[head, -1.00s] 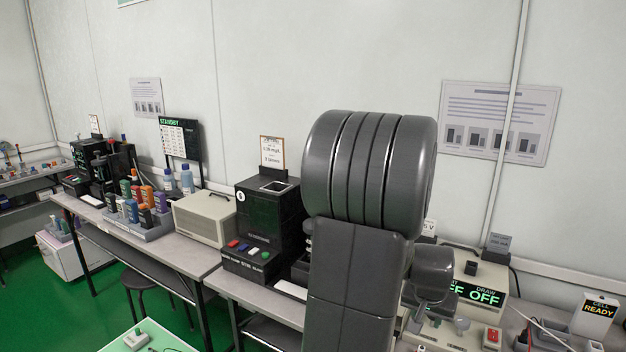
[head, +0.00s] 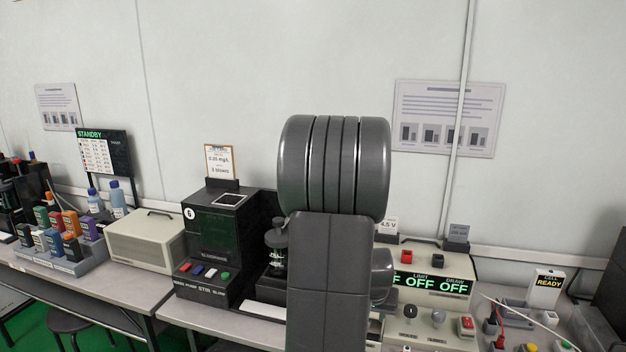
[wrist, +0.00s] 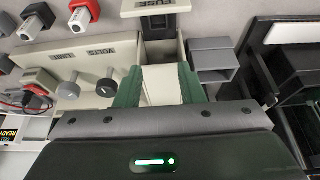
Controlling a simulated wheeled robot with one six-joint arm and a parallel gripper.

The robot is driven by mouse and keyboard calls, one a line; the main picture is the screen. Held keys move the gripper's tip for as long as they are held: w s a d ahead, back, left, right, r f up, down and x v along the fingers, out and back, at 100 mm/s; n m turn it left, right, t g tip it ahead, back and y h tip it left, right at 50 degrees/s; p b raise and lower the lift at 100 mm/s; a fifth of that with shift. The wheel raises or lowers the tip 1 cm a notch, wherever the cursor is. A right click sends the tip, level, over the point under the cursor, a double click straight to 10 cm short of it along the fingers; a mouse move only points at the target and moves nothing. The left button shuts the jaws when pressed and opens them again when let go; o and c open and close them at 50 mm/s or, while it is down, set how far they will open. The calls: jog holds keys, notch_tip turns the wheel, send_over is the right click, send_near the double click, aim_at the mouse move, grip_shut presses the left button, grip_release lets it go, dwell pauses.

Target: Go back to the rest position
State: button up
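My gripper (wrist: 160,88) shows in the wrist view with two green fingers standing apart. In the head view my dark grey arm stands upright in the middle and hides the gripper. The cream power unit (head: 436,290) with green OFF readouts is right of the arm, partly hidden by it.
Left of the arm are a black tester (head: 212,240) with coloured buttons, a cream box (head: 146,243) and a rack of coloured bottles (head: 68,262). A READY sign (head: 547,289) and leads lie at right. In the wrist view, a grey open box (wrist: 212,62) is right of the fingers.

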notch_tip(320, 180, down, 7)
jog(key=shift+r+b, duration=0.1)
jog(key=shift+b, duration=0.35)
jog(key=shift+a+r, duration=0.1)
jog(key=shift+r, duration=0.25)
jog(key=shift+s+r, duration=0.2)
